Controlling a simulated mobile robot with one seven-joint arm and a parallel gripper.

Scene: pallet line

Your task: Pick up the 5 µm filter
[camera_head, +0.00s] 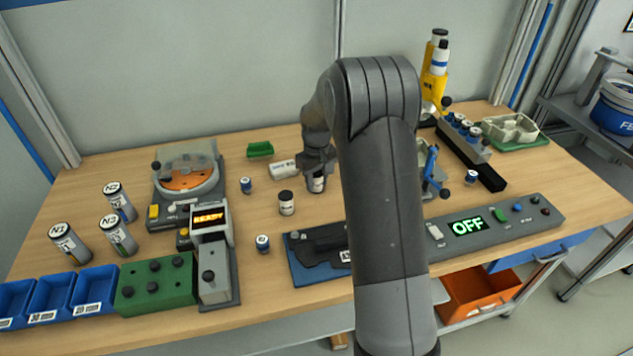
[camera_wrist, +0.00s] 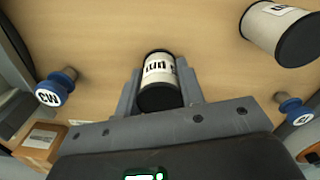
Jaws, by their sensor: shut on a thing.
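My gripper (camera_head: 317,165) is shut on a small white cylinder with black ends, which I take for the 5 µm filter (camera_head: 317,185). In the wrist view the filter (camera_wrist: 158,72) sits between the two fingers of my gripper (camera_wrist: 160,88). Its printed label is only partly readable, ending in what looks like "µm". I cannot tell whether it touches the table. A similar white cylinder with a black top (camera_head: 286,204) stands to its left.
Blue-capped vials (camera_head: 246,185) and (camera_head: 263,243) stand nearby; one in the wrist view is marked CW (camera_wrist: 50,92). A centrifuge-like device (camera_head: 187,180) is left, a dark fixture on a blue base (camera_head: 300,268) in front. My arm hides part of the bench at right.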

